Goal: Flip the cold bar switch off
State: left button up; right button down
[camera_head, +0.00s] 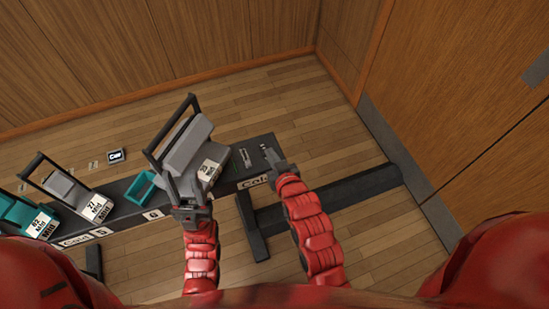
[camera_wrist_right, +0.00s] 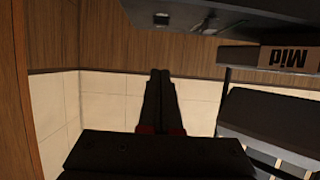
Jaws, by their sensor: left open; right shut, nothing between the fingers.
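My right gripper (camera_head: 270,156) is shut and empty over the bar's right end, just right of these fittings. Its closed fingers (camera_wrist_right: 160,95) show in the right wrist view, below a dark surface with small fittings (camera_wrist_right: 161,19). My left gripper (camera_head: 188,198) is open in front of a grey lamp (camera_head: 187,145), covering part of it; contact is unclear.
Another grey lamp (camera_head: 65,187) and a teal lamp (camera_head: 14,212) stand left along the bar. A dark stand foot (camera_head: 330,203) lies at right. A "Mid" label (camera_wrist_right: 290,57) appears upside down in the right wrist view.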

jog(key=p+x, duration=0.1)
jog(key=x, duration=0.4)
jog(key=shift+w+a+p, duration=0.1)
jog(key=shift+w+p, duration=0.1)
jog(key=shift+p, duration=0.1)
jog(key=f, duration=0.2)
jog(key=shift+s+f+p, duration=0.25)
jog(key=shift+f+p, duration=0.05)
jog(key=shift+p, duration=0.1)
jog(key=shift+s+f, duration=0.1)
jog(key=shift+f, duration=0.6)
